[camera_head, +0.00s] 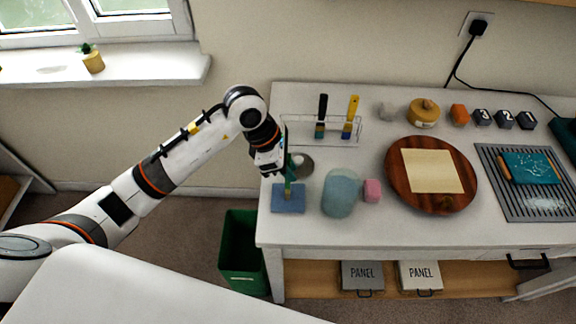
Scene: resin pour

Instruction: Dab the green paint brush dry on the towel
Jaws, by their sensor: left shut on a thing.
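My left gripper (278,170) comes in from the left and is shut on the green paint brush (288,187), held upright with its handle partly hidden by the gripper. The brush's lower end is at the blue towel (290,206), a small folded square at the table's front left corner. The bristles overlap the towel in the picture; I cannot tell how firmly they touch. My right gripper is not in view.
A rack (320,141) with two brushes stands behind. A grey round dish (303,165), a blue-green rounded object (341,193) and a pink block (372,190) are close by. A round wooden board (432,202) lies to the right. A green bin (241,252) stands below on the floor.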

